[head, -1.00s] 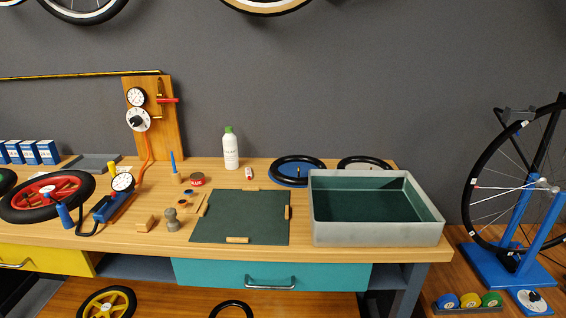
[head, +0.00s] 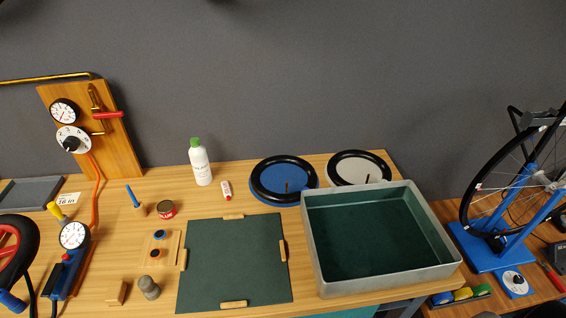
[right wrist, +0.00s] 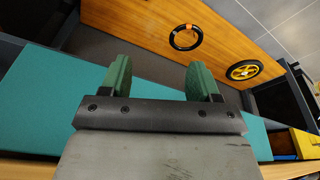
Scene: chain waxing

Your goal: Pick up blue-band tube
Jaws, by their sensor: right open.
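A black ring-shaped tube (head: 257,192) lies on a round blue pad (head: 271,180) at the back of the bench. A second black ring-shaped tube (head: 334,178) lies to its right on a round pale grey pad (head: 350,168). A band on either ring is too small to make out, so I cannot tell the blue-band one by a band. My right gripper (right wrist: 159,68) shows in the right wrist view, its green fingers apart with nothing between them. It is in front of the teal drawer front (right wrist: 45,100), away from both rings. My left gripper is not in view.
A grey open tank (head: 312,250) stands in front of the rings, at the right. A green mat (head: 232,262) lies left of it. A white bottle (head: 200,165) and a small red-and-white tube (head: 226,190) stand or lie left of the rings. A wheel stand (head: 490,255) is far right.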

